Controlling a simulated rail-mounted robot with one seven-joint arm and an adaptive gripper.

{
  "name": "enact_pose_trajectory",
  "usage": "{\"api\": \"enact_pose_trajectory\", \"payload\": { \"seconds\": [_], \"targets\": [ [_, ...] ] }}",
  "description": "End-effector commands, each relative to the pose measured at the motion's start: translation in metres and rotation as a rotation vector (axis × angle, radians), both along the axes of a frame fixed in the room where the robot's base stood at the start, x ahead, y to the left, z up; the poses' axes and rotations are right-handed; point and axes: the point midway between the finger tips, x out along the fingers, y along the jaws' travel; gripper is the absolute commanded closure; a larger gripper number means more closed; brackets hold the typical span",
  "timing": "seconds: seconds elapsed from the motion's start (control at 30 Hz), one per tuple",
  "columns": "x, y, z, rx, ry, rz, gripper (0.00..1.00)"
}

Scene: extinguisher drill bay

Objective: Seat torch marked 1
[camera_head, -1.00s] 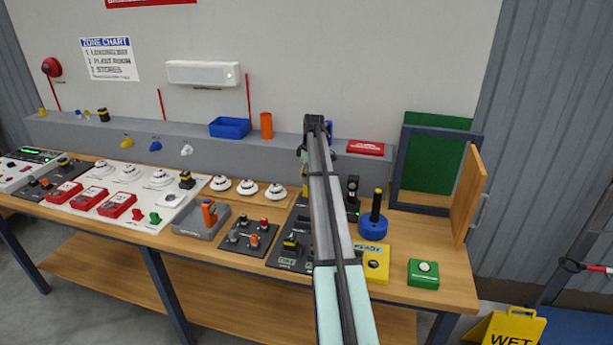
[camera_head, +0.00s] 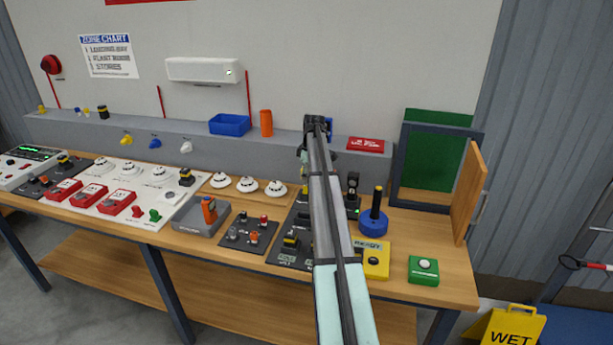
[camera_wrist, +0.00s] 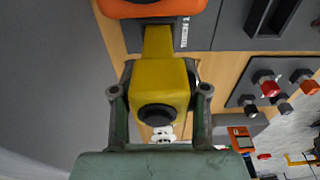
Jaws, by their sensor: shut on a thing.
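A yellow torch-like body (camera_wrist: 160,84) with a round black end shows in the wrist view, between the fingers of my gripper (camera_wrist: 160,104). The gripper is shut on it. Its narrower yellow part points to the top of the picture, toward an orange rounded piece (camera_wrist: 150,6); I cannot tell whether they are joined. A dark plate (camera_wrist: 205,22) with white lettering lies behind them. No number is readable on the yellow body. In the head view my arm hides most of the gripper and what it holds. An orange torch-like item (camera_head: 209,210) stands in a grey tray (camera_head: 190,222).
A dark panel with red and black knobs (camera_head: 249,234) lies left of my arm. A yellow box (camera_head: 374,262), a green button box (camera_head: 423,270) and a blue base with a black handle (camera_head: 374,222) stand to the right. An open wooden door (camera_head: 466,195) bounds the right end.

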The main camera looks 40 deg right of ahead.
Motion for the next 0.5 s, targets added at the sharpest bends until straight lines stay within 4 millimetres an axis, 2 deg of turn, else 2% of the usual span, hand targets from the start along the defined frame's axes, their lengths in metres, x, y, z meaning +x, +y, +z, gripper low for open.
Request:
{"api": "enact_pose_trajectory", "payload": {
  "seconds": [0.17,0.2,0.27,0.5],
  "targets": [
    [0.0001,0.0000,0.0001,-0.001,-0.001,0.000,1.00],
    [0.0001,0.0000,0.0001,-0.001,-0.001,0.000,0.49],
    [0.0001,0.0000,0.0001,-0.001,-0.001,0.000,0.28],
    [0.0001,-0.0001,-0.0001,0.000,0.000,0.000,0.27]
  ]
}}
